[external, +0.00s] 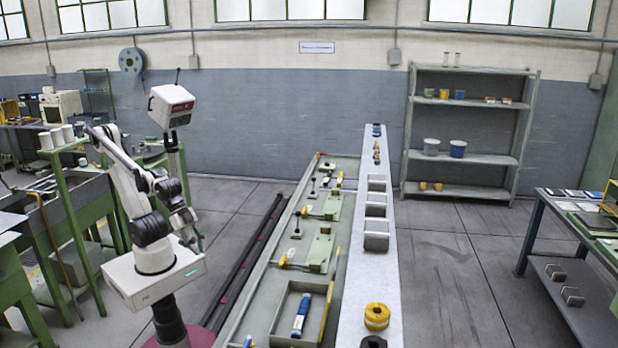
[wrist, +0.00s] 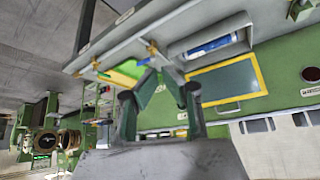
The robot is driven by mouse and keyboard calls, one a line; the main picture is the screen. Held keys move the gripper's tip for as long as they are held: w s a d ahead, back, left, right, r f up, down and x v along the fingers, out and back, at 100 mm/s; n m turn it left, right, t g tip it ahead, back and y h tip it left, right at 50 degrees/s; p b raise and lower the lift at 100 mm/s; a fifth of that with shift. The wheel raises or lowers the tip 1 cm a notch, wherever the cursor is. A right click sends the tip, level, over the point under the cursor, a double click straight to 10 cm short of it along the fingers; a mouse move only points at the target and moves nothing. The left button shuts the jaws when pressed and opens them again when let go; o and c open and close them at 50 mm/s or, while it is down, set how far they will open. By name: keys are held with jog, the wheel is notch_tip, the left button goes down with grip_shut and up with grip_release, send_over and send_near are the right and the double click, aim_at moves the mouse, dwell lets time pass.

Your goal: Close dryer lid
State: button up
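In the external view a grey open-topped box (external: 278,318) stands at the near end of the bench, with a blue cylinder (external: 300,314) inside. A thin yellow-edged panel, apparently the dryer lid (external: 329,309), stands raised along its right side. In the wrist view the lid appears as a dark green panel with a yellow frame (wrist: 228,84) and a handle, beside the blue cylinder (wrist: 212,46). My gripper (external: 192,238) is left of the bench, apart from the lid. In the wrist view its fingers (wrist: 158,92) are spread, with nothing visibly held.
The green bench (external: 232,306) carries several small fixtures and tools beyond the box. A pale strip (external: 378,285) at its right holds grey bins and a yellow spool (external: 377,317). A dark rail (external: 251,254) runs along the floor. Green workstations (external: 60,215) crowd the left.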

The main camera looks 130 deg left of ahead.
jog(key=shift+n+g+y, duration=0.4)
jog(key=shift+n, duration=0.4)
jog(key=w+a+r, duration=0.1)
jog(key=w+r, duration=0.2)
jog(key=w, duration=0.1)
jog(key=w+a+r, duration=0.2)
jog(key=w+r, duration=0.1)
jog(key=w, duration=0.1)
jog(key=w+a+r+p, duration=0.1)
jog(key=w+a+r, duration=0.1)
jog(key=w+r, duration=0.1)
jog(key=shift+w+a, duration=0.1)
jog(key=shift+w, duration=0.6)
grip_shut()
jog(key=w+a+r+n+g+p, duration=0.1)
jog(key=w+a+r, duration=0.1)
jog(key=w+a, duration=0.6)
jog(key=w+a+r+n+p, duration=0.15)
jog(key=w+a, duration=0.35)
jog(key=w, duration=0.6)
jog(key=w+a+f+n+g+y, duration=0.1)
jog(key=w+a+f, duration=0.2)
jog(key=w+a, duration=0.5)
jog(key=p+x, duration=0.1)
jog(key=x, duration=0.8)
jog(key=shift+s+f, duration=0.1)
jog(key=shift+f, duration=0.05)
